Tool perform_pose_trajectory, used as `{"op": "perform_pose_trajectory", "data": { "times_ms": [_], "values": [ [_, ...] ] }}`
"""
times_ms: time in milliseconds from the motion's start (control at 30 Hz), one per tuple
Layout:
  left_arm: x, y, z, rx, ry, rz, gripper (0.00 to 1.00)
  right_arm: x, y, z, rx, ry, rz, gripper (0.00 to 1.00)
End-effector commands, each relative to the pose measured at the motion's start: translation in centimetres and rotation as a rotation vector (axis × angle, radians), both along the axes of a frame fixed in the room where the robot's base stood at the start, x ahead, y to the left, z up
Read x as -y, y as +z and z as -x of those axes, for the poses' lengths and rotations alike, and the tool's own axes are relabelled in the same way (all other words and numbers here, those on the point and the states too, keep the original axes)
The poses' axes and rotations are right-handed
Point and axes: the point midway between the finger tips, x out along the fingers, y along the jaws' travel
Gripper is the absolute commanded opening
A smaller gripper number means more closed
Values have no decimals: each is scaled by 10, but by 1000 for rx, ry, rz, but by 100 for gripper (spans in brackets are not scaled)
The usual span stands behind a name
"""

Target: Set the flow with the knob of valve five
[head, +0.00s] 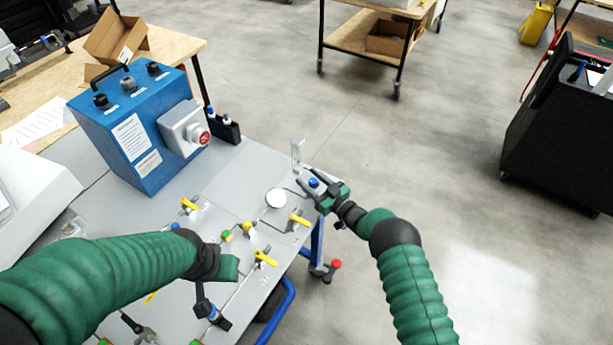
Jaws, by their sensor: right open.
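A small blue knob (313,182) stands near the right edge of the grey panel (232,172). My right gripper (312,184) is open, with its fingers on either side of this knob; I cannot tell whether they touch it. Several yellow valve handles (265,258) sit on the panel to the left. No valve number is readable, so I cannot tell which is valve five. My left gripper (208,302) points down over the panel's front part, near another blue-topped fitting (214,314). Its fingers are not clear, and my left arm hides part of the panel.
A blue box (130,130) with black knobs and a red-and-white button unit (185,128) stands at the panel's back left. A round white gauge (276,198) and an upright metal bracket (297,153) are left of my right gripper. Open floor lies right of the bench.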

Motion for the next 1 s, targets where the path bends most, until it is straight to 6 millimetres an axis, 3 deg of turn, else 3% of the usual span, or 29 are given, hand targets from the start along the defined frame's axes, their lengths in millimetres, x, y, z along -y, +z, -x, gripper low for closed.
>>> {"op": "perform_pose_trajectory", "data": {
  "times_ms": [133,400,800,1000],
  "values": [
    [0,-2,0,0,0,0,36,-11,-1,-11,0,1,0,49],
    [0,-2,0,0,0,0,36,-13,0,-13,0,0,0,49],
    [0,-2,0,0,0,0,36,-12,0,-13,1,-1,1,0],
    [0,-8,0,0,0,0,36,-12,-3,-13,2,11,1,0]
  ]
}}
